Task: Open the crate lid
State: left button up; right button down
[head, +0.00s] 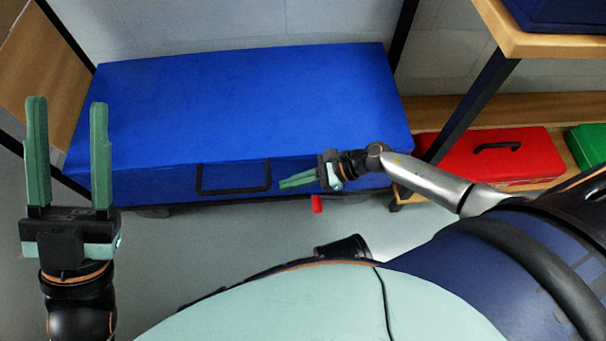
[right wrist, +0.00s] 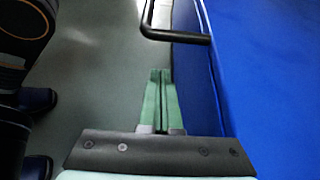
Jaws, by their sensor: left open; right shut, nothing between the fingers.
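The blue crate (head: 100,185) stands low in front of me with its flat blue lid (head: 240,100) down. A black handle (head: 233,192) is on its front face, and it also shows in the right wrist view (right wrist: 175,36). My right gripper (head: 283,184) is shut and empty. It is in front of the crate's front face, to the right of the handle and apart from it, with its fingers pointing towards the handle. It also shows in the right wrist view (right wrist: 161,72). My left gripper (head: 68,100) is open and empty, raised at the left, overlapping the crate's left end in the picture.
A red case (head: 490,160) and a green case (head: 588,145) sit on a wooden shelf at the right. A wooden top (head: 545,42) on dark legs stands above them. A small red object (head: 316,204) is below the crate's front. Grey floor (head: 200,245) is clear before the crate.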

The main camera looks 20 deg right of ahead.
pick_arm(q)
jog(key=shift+d+f+b, duration=0.1)
jog(key=shift+f+b, duration=0.3)
jog(key=shift+f, duration=0.35)
pick_arm(e)
jog(key=shift+w+a+r, duration=0.25)
jog(key=shift+a+r, duration=0.2)
jog(key=shift+a, duration=0.3)
jog(key=shift+w+a+r, duration=0.25)
jog(key=shift+a+r, duration=0.2)
jog(key=shift+a, duration=0.3)
